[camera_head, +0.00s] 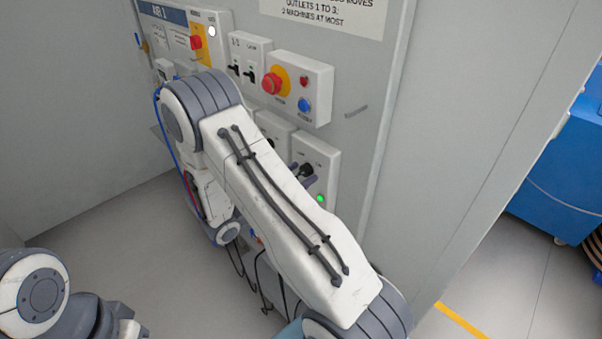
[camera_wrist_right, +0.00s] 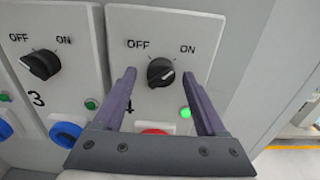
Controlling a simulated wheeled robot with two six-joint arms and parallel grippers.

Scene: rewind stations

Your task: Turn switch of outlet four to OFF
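The outlet four switch (camera_wrist_right: 161,72) is a black rotary knob on a white box (camera_wrist_right: 205,30), with OFF printed at upper left and ON at upper right. Its exact pointer direction is hard to tell. The green lamp (camera_wrist_right: 185,112) below it glows. In the head view the knob (camera_head: 306,170) shows beside my right arm, with the lit lamp (camera_head: 320,198) below. My right gripper (camera_wrist_right: 160,88) is open, its two dark fingers apart on either side of the knob's lower area, with no visible contact. My left gripper is out of view; only part of the left arm shows.
The outlet three switch (camera_wrist_right: 42,64) is to the left, with a darker green lamp (camera_wrist_right: 90,104) and blue socket cover. A red socket (camera_wrist_right: 155,131) lies below outlet four. Above, the panel has a red emergency button (camera_head: 271,83) and a blue button (camera_head: 304,105).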

